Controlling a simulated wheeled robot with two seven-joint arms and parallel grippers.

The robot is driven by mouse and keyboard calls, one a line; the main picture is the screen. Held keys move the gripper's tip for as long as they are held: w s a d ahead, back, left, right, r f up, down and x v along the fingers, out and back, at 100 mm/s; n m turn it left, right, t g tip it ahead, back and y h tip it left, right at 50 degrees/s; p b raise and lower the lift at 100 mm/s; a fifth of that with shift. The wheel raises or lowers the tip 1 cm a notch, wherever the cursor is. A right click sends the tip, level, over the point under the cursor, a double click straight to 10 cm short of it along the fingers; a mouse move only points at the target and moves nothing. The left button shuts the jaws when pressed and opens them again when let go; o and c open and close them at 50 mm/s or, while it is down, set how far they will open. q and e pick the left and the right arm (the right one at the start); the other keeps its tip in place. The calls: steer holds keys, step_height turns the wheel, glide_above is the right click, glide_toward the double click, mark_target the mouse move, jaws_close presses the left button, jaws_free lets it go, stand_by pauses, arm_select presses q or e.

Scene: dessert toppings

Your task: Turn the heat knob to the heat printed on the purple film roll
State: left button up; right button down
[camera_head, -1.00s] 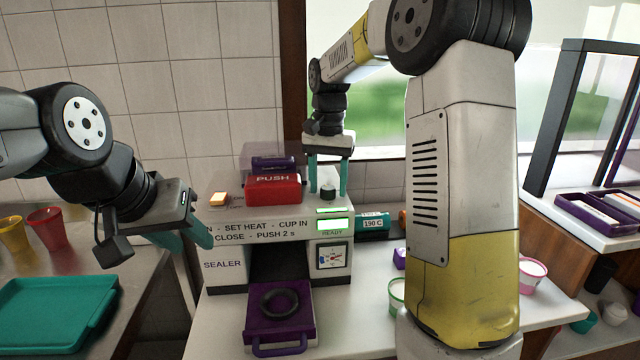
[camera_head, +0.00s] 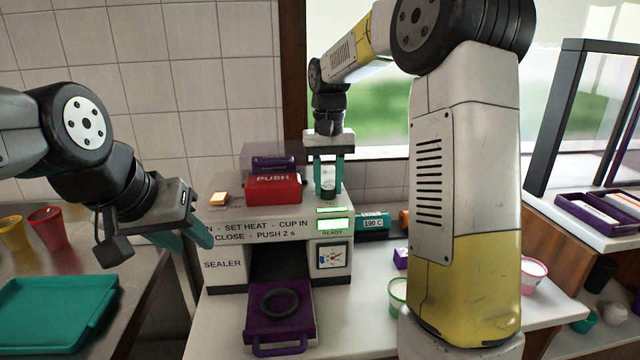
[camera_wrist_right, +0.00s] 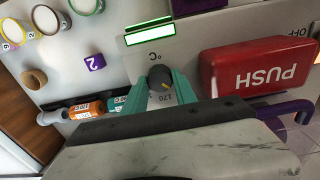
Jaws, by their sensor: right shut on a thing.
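The dark heat knob (camera_wrist_right: 160,77) sits on top of the white sealer (camera_head: 227,268), beside a "170" mark and a "°C" mark in the right wrist view. My right gripper (camera_head: 328,185) points down with its teal fingers shut on the knob. In the right wrist view its fingers (camera_wrist_right: 158,90) are on both sides of the knob. A purple roll-like thing (camera_head: 273,162) lies behind the red PUSH block; I cannot read any heat on it. My left gripper (camera_head: 190,240) hangs to the left of the sealer with its teal fingers apart, empty.
The red PUSH block (camera_head: 273,188) stands left of the knob. A teal roll marked 190 C (camera_head: 372,223) and an orange roll (camera_wrist_right: 88,110) lie right of the sealer. A purple tray (camera_head: 262,335) with a dark ring sticks out in front. Cups stand on the right counter.

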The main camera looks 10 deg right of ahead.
mark_target(328, 187)
steer(key=c, duration=1)
jaws_free()
steer(key=shift+r, duration=0.15)
step_height(328, 187, up, 7)
steer(key=shift+r, duration=0.3)
